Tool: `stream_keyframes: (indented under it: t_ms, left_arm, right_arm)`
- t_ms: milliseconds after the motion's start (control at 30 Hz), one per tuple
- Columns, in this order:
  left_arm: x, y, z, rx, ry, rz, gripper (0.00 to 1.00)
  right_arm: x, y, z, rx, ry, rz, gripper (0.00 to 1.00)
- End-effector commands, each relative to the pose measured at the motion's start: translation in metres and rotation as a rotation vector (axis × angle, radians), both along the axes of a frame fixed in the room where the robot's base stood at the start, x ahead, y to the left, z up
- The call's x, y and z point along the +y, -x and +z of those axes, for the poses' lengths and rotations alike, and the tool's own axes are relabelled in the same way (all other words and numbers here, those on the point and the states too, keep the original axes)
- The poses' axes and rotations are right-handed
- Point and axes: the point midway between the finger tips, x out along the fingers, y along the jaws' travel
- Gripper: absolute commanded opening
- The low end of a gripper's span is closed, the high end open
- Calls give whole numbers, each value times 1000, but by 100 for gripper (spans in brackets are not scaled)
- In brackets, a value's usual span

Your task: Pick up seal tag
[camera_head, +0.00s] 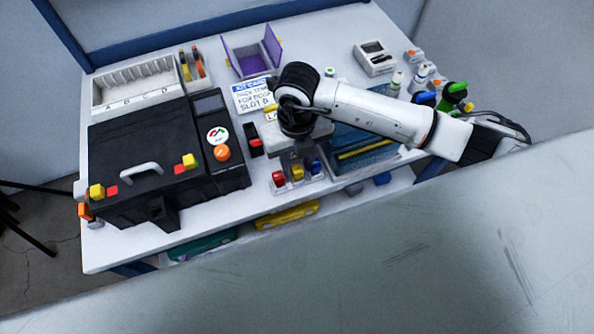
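My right arm reaches in from the right, and its gripper (297,158) points down over the front middle of the table. Its fingers are too small and too covered by the wrist to show whether they are open or shut. Just at or below it stand small coloured pieces in a pale holder: a red one (279,177), a yellow one (297,172) and a blue one (316,167). I cannot tell which of these, if any, is the seal tag, or whether the gripper touches one. My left gripper is not in view.
A black case (140,150) with a handle fills the table's left. Behind are a slotted rack (133,85) marked A to D, a purple open box (250,60) and an order card (252,95). A blue tray (365,150), bottles (397,82) and a meter (375,56) stand right.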

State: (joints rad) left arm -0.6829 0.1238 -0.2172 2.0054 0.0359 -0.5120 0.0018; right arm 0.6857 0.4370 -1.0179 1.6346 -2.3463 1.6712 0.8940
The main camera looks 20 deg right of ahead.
Motion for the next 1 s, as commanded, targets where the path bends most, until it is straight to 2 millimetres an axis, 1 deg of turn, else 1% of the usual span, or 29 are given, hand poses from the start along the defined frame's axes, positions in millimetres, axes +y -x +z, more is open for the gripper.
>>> stream_keyframes:
  t_ms: [33,133,233,400,433,600,867,967,1000]
  left_arm:
    - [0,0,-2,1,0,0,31]
    - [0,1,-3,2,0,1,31]
    - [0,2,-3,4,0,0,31]
    - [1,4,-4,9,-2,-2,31]
    - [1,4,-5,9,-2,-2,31]
    - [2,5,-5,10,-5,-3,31]
    - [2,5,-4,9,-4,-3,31]
    - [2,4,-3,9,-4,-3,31]
    - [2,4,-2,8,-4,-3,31]
  right_arm:
    - [0,1,-9,2,0,-1,30]
    - [1,0,-19,1,-1,0,30]
    - [1,0,-22,-1,-2,2,30]
    - [1,0,-22,-1,-2,1,30]
    - [1,0,-22,-1,-2,1,28]
    - [1,0,-22,-1,-2,1,0]
    - [0,0,-20,-2,-2,1,0]
    - [0,-1,-11,-3,-2,0,0]
    - [0,-1,-5,-4,-2,0,0]
